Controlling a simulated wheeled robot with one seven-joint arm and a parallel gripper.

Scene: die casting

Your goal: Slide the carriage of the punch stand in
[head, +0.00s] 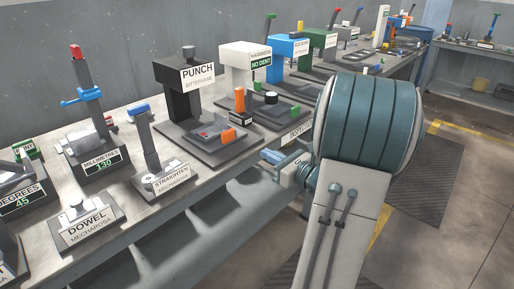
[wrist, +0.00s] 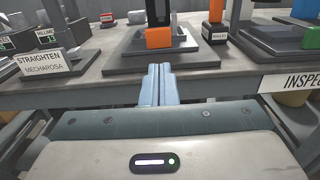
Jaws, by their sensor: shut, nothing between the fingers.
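The punch stand (head: 182,92) is a black column with a label reading PUNCH, on a dark base on the bench. Its carriage (head: 208,132) lies low in front of the column, with an orange block (head: 228,136) at its front end. In the wrist view the orange block (wrist: 158,38) stands just beyond my fingertips, in line with them. My gripper (wrist: 158,68) has its two blue-grey fingers together with nothing between them. The gripper (head: 268,155) also shows in the head view, in front of the bench's front edge. A small gap seems to separate fingertips and block, but contact is hard to judge.
The straighten stand (head: 163,180) is left of the punch stand. A white hardness stand (head: 246,65) and an upright orange piece (head: 239,100) are to its right. An INSPECT sign (wrist: 292,80) hangs at the bench edge. Floor room is clear at the right.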

